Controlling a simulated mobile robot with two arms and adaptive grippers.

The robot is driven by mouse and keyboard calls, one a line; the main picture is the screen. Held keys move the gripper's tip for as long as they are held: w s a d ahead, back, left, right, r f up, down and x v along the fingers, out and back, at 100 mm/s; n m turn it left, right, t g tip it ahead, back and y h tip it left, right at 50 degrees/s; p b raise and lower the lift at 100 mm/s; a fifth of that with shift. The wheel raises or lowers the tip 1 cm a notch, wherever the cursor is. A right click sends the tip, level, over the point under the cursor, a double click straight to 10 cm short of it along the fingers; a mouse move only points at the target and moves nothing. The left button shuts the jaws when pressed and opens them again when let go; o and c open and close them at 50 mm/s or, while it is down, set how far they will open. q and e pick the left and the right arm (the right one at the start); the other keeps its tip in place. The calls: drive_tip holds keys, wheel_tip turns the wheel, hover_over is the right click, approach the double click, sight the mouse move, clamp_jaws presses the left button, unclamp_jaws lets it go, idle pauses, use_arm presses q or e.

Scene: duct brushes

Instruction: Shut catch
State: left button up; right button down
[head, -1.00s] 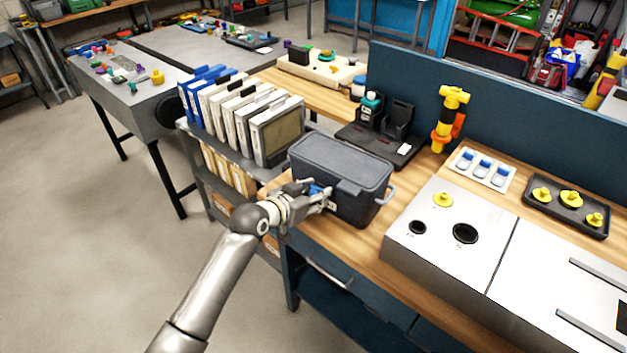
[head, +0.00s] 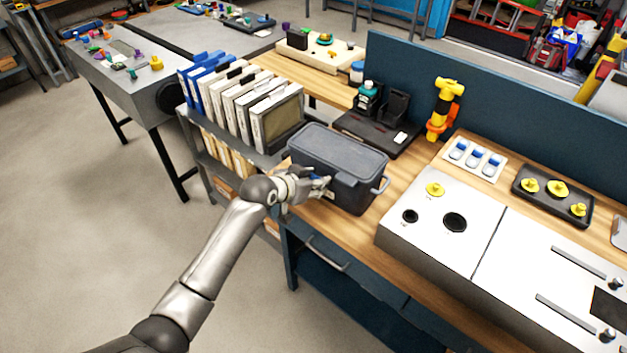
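A dark grey lidded box (head: 345,160) stands on the wooden bench in the head view, with its lid (head: 338,147) down on top. A grey handle loop shows at its right end. My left gripper (head: 326,184) is at the front left side of the box, touching or very close to it. The catch itself is mostly hidden by the gripper; a small blue patch shows at the fingers. The fingers are too small and overlapped to tell whether they are open or shut. My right gripper is not in view.
A rack of white and blue binders (head: 242,110) stands just left of the box. A black stand (head: 375,131) sits behind it, and a metal panel box (head: 455,230) is on the right. A narrow strip of bench in front of the panel is clear.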

use_arm(q)
drive_tip(key=o, duration=0.7)
drive_tip(key=v, duration=1.2)
